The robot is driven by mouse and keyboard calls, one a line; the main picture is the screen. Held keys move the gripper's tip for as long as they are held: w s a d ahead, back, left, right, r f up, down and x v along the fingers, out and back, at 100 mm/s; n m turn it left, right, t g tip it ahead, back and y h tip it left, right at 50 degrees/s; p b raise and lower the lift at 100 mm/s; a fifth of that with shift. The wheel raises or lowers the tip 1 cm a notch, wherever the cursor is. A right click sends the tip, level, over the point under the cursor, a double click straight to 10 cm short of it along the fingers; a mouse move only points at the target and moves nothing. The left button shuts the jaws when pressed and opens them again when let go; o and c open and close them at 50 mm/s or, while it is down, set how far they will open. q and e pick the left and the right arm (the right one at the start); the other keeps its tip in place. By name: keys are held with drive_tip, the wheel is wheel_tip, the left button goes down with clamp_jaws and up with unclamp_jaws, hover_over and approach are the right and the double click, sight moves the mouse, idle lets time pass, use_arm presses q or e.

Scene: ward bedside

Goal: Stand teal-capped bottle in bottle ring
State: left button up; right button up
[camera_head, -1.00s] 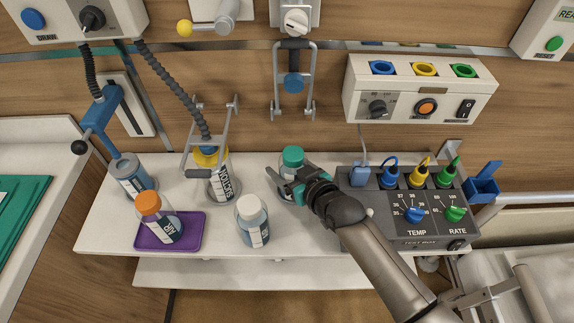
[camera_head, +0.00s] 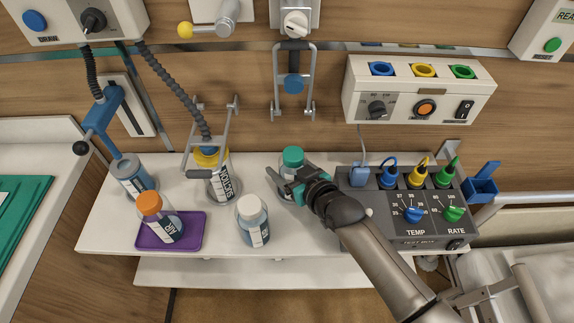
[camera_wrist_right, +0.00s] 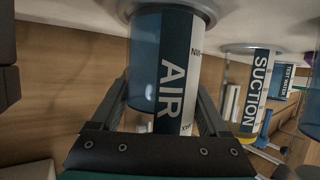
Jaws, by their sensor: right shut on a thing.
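The teal-capped bottle (camera_head: 292,158) is at the back of the white shelf, right of centre. My right gripper (camera_head: 293,190) is shut around its body from the front right. In the wrist view the gripper (camera_wrist_right: 160,118) has a finger on each side of the bottle (camera_wrist_right: 163,70), whose label reads AIR. The bottle looks upright, its base at or very near the shelf; a small gap cannot be ruled out. A metal wire frame (camera_head: 278,85) with a blue knob hangs on the wall above it. I cannot tell which part is the bottle ring. My left gripper is not in view.
A white-capped bottle (camera_head: 252,228) is in front. A grey test box (camera_head: 385,237) is close on the right.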

drive_tip(key=shift+r, duration=0.1)
idle(0.7)
drive_tip(key=o, duration=1.4)
drive_tip(key=shift+c, duration=0.2)
drive_tip(key=shift+o, duration=1)
drive_tip(key=shift+f, duration=0.2)
